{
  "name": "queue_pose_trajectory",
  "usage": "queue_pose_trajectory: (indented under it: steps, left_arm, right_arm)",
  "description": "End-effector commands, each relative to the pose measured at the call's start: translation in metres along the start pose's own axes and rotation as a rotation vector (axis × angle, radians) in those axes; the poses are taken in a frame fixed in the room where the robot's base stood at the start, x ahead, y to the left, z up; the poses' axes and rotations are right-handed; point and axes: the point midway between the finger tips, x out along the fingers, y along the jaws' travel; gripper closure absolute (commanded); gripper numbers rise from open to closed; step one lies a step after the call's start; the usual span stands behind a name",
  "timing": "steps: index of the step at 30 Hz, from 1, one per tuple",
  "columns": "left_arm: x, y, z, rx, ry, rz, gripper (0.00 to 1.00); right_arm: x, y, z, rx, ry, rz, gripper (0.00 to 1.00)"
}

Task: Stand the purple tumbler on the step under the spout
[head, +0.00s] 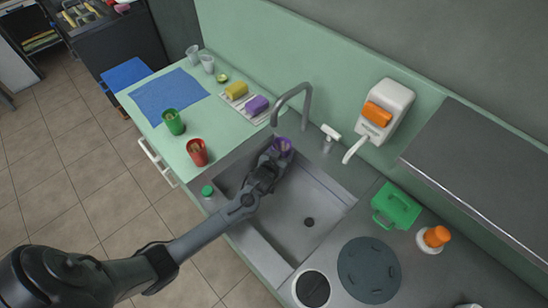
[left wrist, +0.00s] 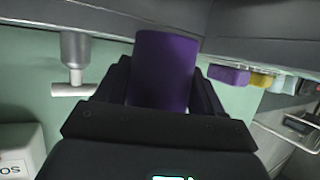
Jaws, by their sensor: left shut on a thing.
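The purple tumbler (head: 285,143) is held over the back left part of the sink (head: 308,196), just below the tip of the curved tap spout (head: 293,94). My left gripper (head: 273,155) is shut on it. In the left wrist view the purple tumbler (left wrist: 165,68) stands between the two fingers of my left gripper (left wrist: 163,98). Its lower part there is hidden by the gripper. I cannot make out the step clearly; my gripper and arm cover part of the sink. My right gripper is not in view.
A green cup (head: 173,121) and a red cup (head: 197,152) stand on the counter left of the sink. Yellow (head: 237,90) and purple (head: 257,105) sponges lie behind. A white dispenser (head: 387,107) is on the wall. A green caddy (head: 397,206) stands right of the sink.

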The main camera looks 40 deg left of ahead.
Motion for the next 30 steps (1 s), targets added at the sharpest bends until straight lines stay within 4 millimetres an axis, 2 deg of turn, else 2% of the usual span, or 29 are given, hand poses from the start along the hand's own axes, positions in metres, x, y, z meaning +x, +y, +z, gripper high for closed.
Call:
queue_pose_trajectory:
  steps: [3,9,14,23,30]
  left_arm:
    - [0.014,-0.019,0.009,0.003,0.001,-0.001,0.62]
    - [0.026,-0.036,0.015,0.000,0.001,0.001,0.62]
    - [0.029,-0.038,0.021,0.000,0.000,0.002,0.62]
    - [0.042,-0.038,0.051,-0.001,0.001,0.002,0.62]
    - [0.042,-0.038,0.053,-0.001,0.001,0.002,0.62]
  right_arm:
    - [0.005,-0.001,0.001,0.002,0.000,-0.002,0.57]
    - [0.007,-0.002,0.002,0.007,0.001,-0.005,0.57]
    - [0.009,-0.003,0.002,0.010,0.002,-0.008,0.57]
    - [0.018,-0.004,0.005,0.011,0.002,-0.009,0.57]
    - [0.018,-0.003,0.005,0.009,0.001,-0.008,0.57]
